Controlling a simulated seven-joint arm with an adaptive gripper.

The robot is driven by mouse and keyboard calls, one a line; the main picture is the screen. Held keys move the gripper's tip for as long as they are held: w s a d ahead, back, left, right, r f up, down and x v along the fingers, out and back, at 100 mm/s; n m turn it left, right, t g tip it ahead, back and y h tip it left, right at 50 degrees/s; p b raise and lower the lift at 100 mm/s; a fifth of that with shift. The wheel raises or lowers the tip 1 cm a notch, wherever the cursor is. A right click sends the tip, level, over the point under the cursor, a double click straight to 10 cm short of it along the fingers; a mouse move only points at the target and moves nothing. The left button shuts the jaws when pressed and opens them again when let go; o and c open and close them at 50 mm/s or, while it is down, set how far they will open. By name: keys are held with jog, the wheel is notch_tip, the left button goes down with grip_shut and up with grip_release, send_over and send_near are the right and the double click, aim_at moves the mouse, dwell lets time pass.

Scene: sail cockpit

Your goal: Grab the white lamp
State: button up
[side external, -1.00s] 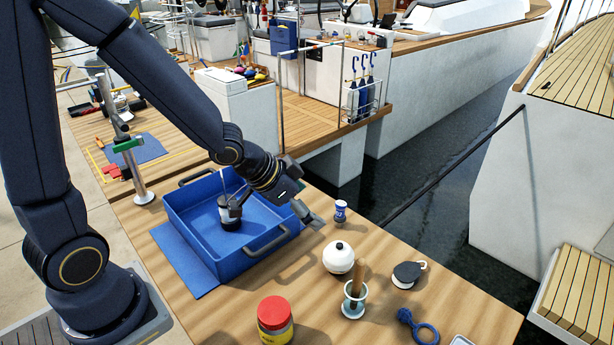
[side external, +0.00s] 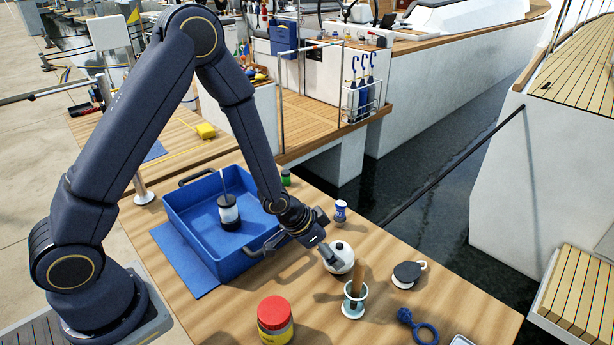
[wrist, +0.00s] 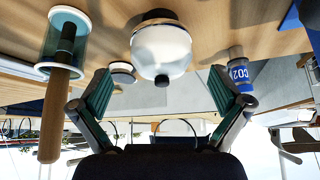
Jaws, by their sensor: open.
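The white lamp (side external: 342,262) is a round white globe with a dark cap, standing on the wooden table right of the blue tray. The globe also fills the upper middle of the wrist view (wrist: 161,50), with a dark base and a small black knob. My gripper (side external: 325,241) is open and empty, low over the table right beside the lamp. In the wrist view its green-padded fingers (wrist: 159,78) are spread, with the globe centred just ahead of the gap between them. I cannot tell whether either finger touches it.
A cup with a wooden handle (side external: 354,303) stands close in front of the lamp. A blue-and-white cartridge (side external: 340,211) stands behind it, and a black-and-white pulley (side external: 407,274) lies to the right. The blue tray (side external: 187,232) holds a black-and-white canister (side external: 229,213). A red-lidded jar (side external: 275,318) stands in front.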

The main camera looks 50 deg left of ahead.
aim_at(334, 250)
jog(key=x, duration=0.5)
jog(key=shift+w, duration=0.15)
jog(key=shift+c, duration=0.4)
jog(key=c, duration=1.1)
